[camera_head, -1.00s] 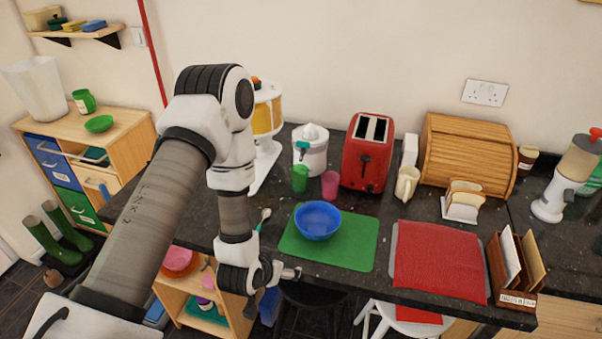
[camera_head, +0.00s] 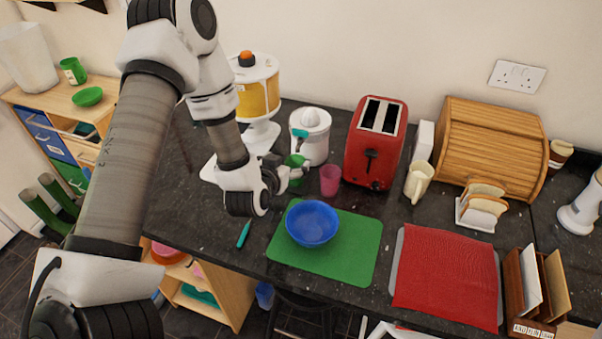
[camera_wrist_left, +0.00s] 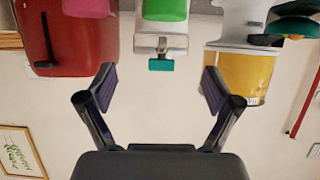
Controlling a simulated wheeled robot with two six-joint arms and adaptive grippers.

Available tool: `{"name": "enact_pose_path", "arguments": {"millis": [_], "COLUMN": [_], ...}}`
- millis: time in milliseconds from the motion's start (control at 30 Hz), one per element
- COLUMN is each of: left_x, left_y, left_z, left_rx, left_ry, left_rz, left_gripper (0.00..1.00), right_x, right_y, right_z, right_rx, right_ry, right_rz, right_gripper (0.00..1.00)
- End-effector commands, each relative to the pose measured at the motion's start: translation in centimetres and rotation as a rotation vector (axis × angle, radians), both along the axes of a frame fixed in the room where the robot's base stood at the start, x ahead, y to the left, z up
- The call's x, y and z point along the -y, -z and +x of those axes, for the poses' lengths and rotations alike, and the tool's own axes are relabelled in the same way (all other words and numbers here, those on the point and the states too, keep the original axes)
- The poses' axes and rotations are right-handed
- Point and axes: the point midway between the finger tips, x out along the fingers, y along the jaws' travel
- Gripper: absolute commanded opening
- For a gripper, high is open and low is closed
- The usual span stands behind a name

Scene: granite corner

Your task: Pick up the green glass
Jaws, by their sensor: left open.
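The green glass (camera_head: 295,162) stands on the dark granite counter, in front of the white juicer and left of the pink glass (camera_head: 330,180). My left gripper (camera_head: 289,172) is at the green glass in the head view and partly hides it. In the left wrist view, which looks upside down, my left gripper (camera_wrist_left: 159,82) is open with nothing between its fingers. The green glass (camera_wrist_left: 165,9) shows there at the top edge, beyond the fingertips and cut off by the frame. My right gripper is not in view.
The juicer (camera_head: 311,138) is close behind the green glass. The red toaster (camera_head: 375,150) stands to the right, and a yellow-and-white dispenser (camera_head: 258,95) behind left. A blue bowl (camera_head: 312,223) sits on a green mat (camera_head: 350,262) in front.

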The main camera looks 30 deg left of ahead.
Motion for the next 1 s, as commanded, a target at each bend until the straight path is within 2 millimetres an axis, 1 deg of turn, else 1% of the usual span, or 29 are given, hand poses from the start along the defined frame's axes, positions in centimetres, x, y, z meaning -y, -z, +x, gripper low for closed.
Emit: {"name": "enact_pose_path", "arguments": {"millis": [33, 100, 233, 367, 567, 700, 800, 1000], "left_x": [0.0, 0.0, 0.0, -0.2, -0.9, -1.7, -1.9, -2.0], "left_y": [2.0, 3.1, 4.4, 4.5, 5.4, 6.5, 7.3, 7.6], "left_z": [0.0, 0.0, 0.0, 0.7, 3.1, 5.2, 6.4, 6.7], "left_rx": [-0.001, -0.001, -0.001, 0.0, -0.001, -0.001, 0.0, -0.001], "left_ry": [0.0, 0.0, 0.0, 0.001, 0.001, 0.0, 0.001, 0.0], "left_rz": [0.0, 0.0, 0.0, 0.002, 0.002, 0.002, 0.002, -0.001], "left_gripper": [0.9, 0.9, 0.9, 0.9, 0.9, 0.9, 0.9, 0.9], "right_x": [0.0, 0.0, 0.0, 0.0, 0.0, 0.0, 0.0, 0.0], "right_y": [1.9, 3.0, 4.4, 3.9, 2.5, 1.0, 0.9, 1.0], "right_z": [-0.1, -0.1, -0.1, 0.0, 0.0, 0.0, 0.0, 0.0], "right_rx": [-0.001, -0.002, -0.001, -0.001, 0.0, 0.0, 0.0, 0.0], "right_ry": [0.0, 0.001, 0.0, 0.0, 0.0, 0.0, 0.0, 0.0], "right_rz": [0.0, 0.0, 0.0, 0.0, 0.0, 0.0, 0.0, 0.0], "right_gripper": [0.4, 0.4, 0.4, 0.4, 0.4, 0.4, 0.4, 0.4]}}
